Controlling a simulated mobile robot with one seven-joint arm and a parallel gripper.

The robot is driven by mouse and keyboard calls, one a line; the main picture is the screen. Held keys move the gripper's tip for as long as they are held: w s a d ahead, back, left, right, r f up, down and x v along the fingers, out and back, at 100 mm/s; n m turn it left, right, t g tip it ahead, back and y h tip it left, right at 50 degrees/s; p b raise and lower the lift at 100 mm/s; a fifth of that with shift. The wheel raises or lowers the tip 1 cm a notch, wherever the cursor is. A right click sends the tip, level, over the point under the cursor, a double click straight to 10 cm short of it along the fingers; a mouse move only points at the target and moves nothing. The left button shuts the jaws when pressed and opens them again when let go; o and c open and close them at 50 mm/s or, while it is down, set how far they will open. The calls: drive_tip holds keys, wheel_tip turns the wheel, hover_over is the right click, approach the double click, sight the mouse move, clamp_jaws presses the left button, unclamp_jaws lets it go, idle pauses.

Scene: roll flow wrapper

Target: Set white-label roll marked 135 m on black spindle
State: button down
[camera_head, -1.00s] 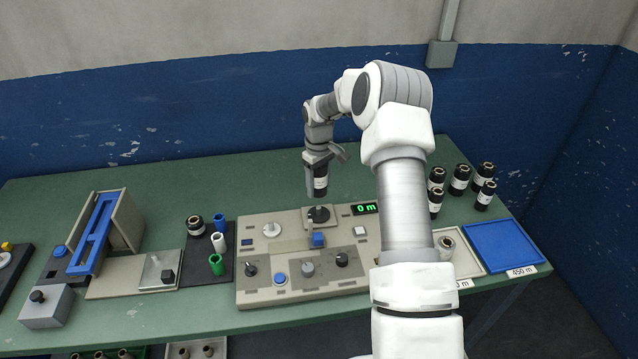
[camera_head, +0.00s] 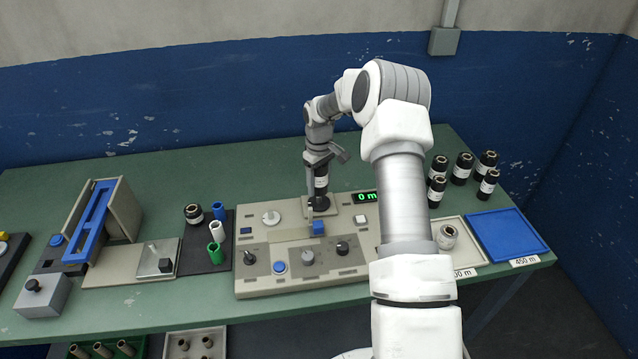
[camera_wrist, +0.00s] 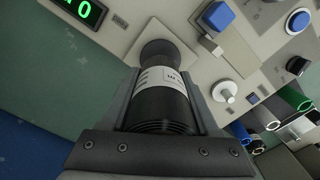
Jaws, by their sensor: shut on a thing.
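My gripper (camera_head: 318,166) is shut on a black roll with a white label (camera_head: 320,181), upright over the control panel. The roll also shows in the wrist view (camera_wrist: 165,98) between the two fingers (camera_wrist: 162,100); its label print is too small and turned to read. The black spindle (camera_head: 318,205) is directly below the roll on the panel. In the wrist view the dark spindle base (camera_wrist: 163,50) lies at the roll's far end. The roll hides the spindle's shaft, and I cannot tell whether it is fully seated.
The beige panel (camera_head: 262,283) carries knobs, a blue block (camera_head: 318,228) close by and a display (camera_head: 366,197) reading 0 m. Several black rolls (camera_head: 461,168) stand at the right, near a blue tray (camera_head: 506,235). The green table behind the panel is clear.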

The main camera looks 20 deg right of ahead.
drive_tip(key=shift+f+b, duration=0.55)
drive_tip(key=shift+f, duration=0.1)
idle(0.7)
drive_tip(key=shift+f+b, duration=0.3)
drive_tip(key=shift+f, duration=0.05)
drive_tip(key=shift+f, duration=0.15)
idle(0.3)
drive_tip(key=shift+f+b, duration=0.6)
drive_tip(key=shift+f, duration=0.15)
drive_tip(key=shift+f+b, duration=0.3)
idle(0.5)
drive_tip(key=shift+c, duration=0.2)
unclamp_jaws()
drive_tip(key=shift+o, duration=0.2)
